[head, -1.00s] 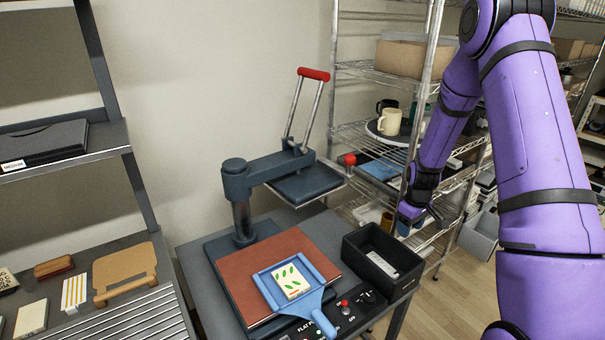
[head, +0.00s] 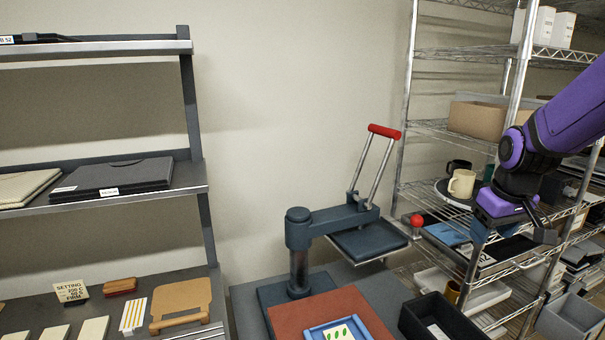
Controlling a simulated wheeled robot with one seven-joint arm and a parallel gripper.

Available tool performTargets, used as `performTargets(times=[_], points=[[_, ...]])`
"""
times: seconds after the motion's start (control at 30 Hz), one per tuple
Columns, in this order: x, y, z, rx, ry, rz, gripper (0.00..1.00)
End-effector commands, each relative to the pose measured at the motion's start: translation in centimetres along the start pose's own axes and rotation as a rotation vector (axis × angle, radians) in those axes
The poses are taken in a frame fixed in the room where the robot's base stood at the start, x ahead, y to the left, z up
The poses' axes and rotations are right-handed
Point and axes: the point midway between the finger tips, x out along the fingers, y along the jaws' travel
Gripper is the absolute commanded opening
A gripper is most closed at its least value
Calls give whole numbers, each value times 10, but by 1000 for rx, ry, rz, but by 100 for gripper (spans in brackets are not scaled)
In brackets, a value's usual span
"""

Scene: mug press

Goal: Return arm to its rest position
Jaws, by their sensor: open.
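My gripper (head: 510,228) hangs at the end of my purple arm on the right of the head view, in front of the wire shelf rack. Its jaws are open and I see nothing between them. The press (head: 299,240) stands left of it, with its red-topped handle (head: 384,131) raised and its upper plate (head: 370,241) swung out to the right. A blue tray (head: 312,331) with a white leaf-patterned piece (head: 338,334) lies on the red-brown base pad (head: 290,316), cut off by the bottom edge.
A black bin (head: 411,318) stands right of the press. The wire rack (head: 408,120) holds a cream mug (head: 461,183), a dark mug (head: 458,166) and a cardboard box (head: 477,118). A dark shelf unit (head: 190,110) stands on the left. The wall between is clear.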

Motion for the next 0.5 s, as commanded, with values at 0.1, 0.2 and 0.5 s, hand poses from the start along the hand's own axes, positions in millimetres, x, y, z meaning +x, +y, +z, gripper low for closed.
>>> performTargets(times=[0.1, 0.2, 0.5], points=[[-34, -16, 16, 21, 38, 6, 56], [-58, -29, 31, 42, 65, 8, 56], [-117, -63, 87, 106, 146, 6, 56]])
